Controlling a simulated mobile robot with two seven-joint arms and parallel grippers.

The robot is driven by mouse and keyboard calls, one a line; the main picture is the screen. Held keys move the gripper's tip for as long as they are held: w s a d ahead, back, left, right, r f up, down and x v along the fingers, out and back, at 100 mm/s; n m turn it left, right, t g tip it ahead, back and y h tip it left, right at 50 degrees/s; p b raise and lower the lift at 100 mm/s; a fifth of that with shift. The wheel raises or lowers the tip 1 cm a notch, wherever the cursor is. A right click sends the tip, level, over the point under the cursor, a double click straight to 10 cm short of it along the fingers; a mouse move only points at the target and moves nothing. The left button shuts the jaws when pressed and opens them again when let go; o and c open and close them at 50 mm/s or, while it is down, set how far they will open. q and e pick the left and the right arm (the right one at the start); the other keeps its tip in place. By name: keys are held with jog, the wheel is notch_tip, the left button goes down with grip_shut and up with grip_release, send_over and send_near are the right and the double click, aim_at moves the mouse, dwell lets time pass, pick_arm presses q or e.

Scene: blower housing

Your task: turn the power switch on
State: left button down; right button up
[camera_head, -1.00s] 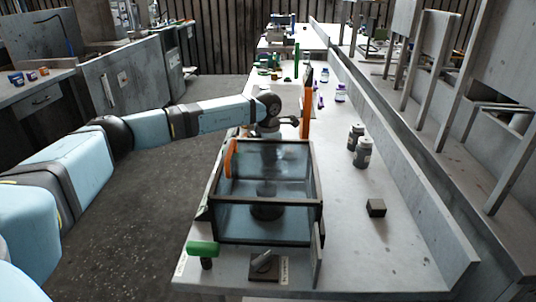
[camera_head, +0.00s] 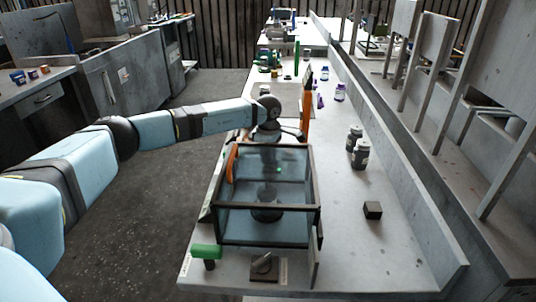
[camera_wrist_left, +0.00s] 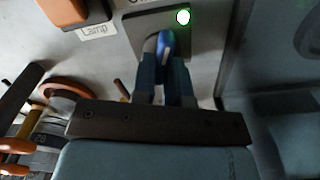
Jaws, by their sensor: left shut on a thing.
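In the left wrist view, the power switch's blue lever (camera_wrist_left: 166,42) stands out from a dark plate (camera_wrist_left: 138,22). A green light (camera_wrist_left: 183,17) on that plate is lit. My left gripper (camera_wrist_left: 166,66) is shut on the lever, one finger on each side. In the head view, my left arm reaches in from the left to behind the clear box-shaped housing (camera_head: 314,226). The left gripper's fingertips and the lever cannot be made out there. The green light (camera_head: 278,170) shows as a small dot through the housing. My right gripper is not in view.
A "Lamp" label (camera_wrist_left: 97,30) is left of the switch plate. A green handle (camera_head: 205,252) and a small dark plate with a lever (camera_head: 264,266) are at the table's front. Two grey bottles (camera_head: 359,148) and a dark block (camera_head: 373,210) stand right, with free tabletop around them.

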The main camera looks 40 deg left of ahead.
pick_arm(q)
jog(key=shift+w+m, duration=0.1)
jog(key=shift+m, duration=0.8)
jog(key=c, duration=1.1)
grip_release()
jog(key=shift+c, duration=0.2)
jog(key=shift+r, duration=0.15)
notch_tip(320, 180, up, 14)
jog(key=p, duration=0.2)
jog(key=shift+f, duration=0.2)
